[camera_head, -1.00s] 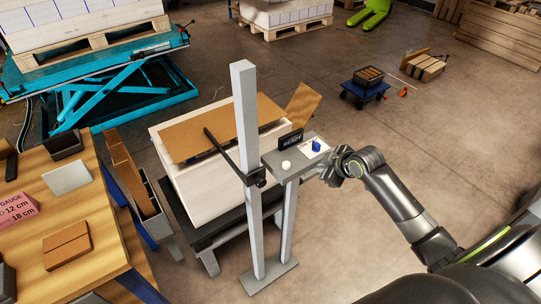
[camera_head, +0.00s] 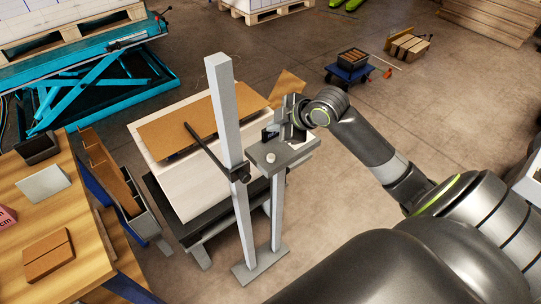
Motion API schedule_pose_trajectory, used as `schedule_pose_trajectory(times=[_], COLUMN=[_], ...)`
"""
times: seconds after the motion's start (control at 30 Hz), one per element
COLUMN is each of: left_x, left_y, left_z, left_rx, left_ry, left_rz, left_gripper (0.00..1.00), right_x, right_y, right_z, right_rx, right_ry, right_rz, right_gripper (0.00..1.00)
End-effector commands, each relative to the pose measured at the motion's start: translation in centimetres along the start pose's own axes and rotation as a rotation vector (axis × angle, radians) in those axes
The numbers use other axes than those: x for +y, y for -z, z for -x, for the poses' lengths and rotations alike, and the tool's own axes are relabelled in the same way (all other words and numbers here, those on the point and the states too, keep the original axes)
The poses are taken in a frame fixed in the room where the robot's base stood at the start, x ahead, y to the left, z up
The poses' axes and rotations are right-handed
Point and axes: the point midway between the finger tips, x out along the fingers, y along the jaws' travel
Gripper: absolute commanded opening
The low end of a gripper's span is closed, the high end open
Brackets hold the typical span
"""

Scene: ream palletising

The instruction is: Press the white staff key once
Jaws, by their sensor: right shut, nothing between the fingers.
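The white staff key (camera_head: 270,157) is a small round white button on top of a grey panel (camera_head: 283,153) carried by a grey post stand (camera_head: 229,125). My right gripper (camera_head: 286,128) is shut and empty. It is over the back right part of the panel, behind and to the right of the key in the picture, and apart from it. The small dark sign (camera_head: 270,133) at the back of the panel is partly hidden by the gripper. My left gripper is not in view.
A dark bar on the post reaches over a white stack with a brown board (camera_head: 183,131) beside the stand. A wooden table (camera_head: 35,225) stands at the left, a teal lift table (camera_head: 85,75) behind. A blue dolly (camera_head: 347,74) stands on open floor at the right.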

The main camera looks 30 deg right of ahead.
Motion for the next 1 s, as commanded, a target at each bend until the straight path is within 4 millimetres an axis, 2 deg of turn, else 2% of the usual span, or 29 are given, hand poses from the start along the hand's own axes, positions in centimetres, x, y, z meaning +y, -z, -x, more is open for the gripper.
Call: schedule_pose_trajectory(times=[0.27,0.67,0.8,1.0], left_x=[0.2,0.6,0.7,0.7], left_y=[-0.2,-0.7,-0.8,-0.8], left_z=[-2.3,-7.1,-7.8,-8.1], left_rx=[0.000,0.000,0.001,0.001], left_ry=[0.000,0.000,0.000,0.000], left_rz=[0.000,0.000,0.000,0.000], left_gripper=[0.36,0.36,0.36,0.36], right_x=[-1.1,-3.4,-4.1,-4.4], right_y=[-1.1,-3.4,-4.1,-4.5], right_z=[-1.5,-4.6,-5.6,-6.1], right_rx=[0.000,-0.001,0.000,0.000], right_ry=[0.000,-0.001,0.001,-0.001], right_rz=[-0.001,0.000,-0.002,-0.001], right_gripper=[0.00,0.00,0.00,0.00])
